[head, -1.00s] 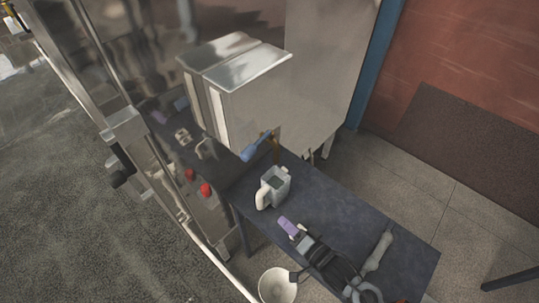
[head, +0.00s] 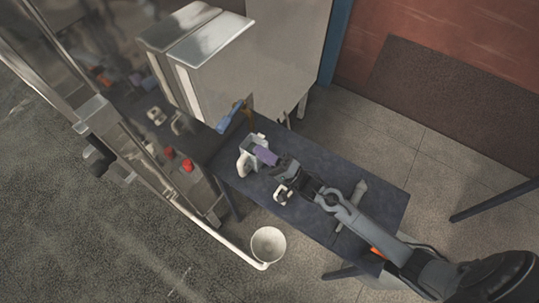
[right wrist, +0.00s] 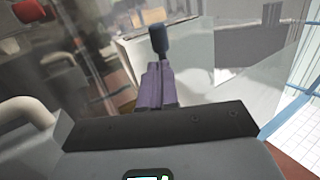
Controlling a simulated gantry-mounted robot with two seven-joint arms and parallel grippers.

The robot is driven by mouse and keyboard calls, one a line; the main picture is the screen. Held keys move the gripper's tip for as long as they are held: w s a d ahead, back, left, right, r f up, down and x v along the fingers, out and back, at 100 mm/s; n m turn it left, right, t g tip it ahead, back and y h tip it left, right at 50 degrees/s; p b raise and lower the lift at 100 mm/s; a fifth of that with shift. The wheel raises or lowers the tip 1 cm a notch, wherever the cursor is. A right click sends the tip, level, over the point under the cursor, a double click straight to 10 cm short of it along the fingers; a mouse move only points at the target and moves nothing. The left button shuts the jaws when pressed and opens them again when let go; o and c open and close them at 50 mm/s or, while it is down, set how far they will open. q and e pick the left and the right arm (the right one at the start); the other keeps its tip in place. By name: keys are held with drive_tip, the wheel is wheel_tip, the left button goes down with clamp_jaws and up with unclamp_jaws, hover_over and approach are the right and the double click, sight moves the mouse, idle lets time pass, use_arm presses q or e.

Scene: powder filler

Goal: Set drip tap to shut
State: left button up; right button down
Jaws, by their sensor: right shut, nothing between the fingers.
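The drip tap has a blue lever (head: 230,117) below the front of the steel box, with a brass-coloured part beside it. In the head view the lever slants down to the left. My right gripper (head: 265,156), with purple fingers, is shut and empty. It is over the table at the grey jug, below and to the right of the lever, and apart from it. In the right wrist view a dark blue handle end (right wrist: 159,40) shows just beyond the shut fingers (right wrist: 155,84); I cannot tell whether they touch. My left gripper is not in view.
The grey jug (head: 243,166) with a pale handle stands on the dark table (head: 305,158), partly hidden by the gripper. A pale tool (head: 357,194) lies under my right arm. A white bucket (head: 268,245) stands on the floor. Red knobs (head: 187,165) sit on the steel machine.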

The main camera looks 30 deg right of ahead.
sight(231, 115)
drive_tip(key=p+x, duration=0.2)
drive_tip(key=x, duration=0.7)
drive_tip(key=shift+p, duration=0.3)
drive_tip(key=shift+r, duration=0.1)
drive_tip(key=m+h, duration=0.1)
drive_tip(key=w+a+t+h, duration=0.1)
drive_tip(key=h, duration=0.1)
drive_tip(key=shift+w+a+r+m+t, duration=0.2)
drive_tip(key=shift+m+t, duration=0.1)
drive_tip(key=shift+m, duration=0.1)
drive_tip(key=shift+s+f, duration=0.1)
drive_tip(key=shift+s, duration=0.05)
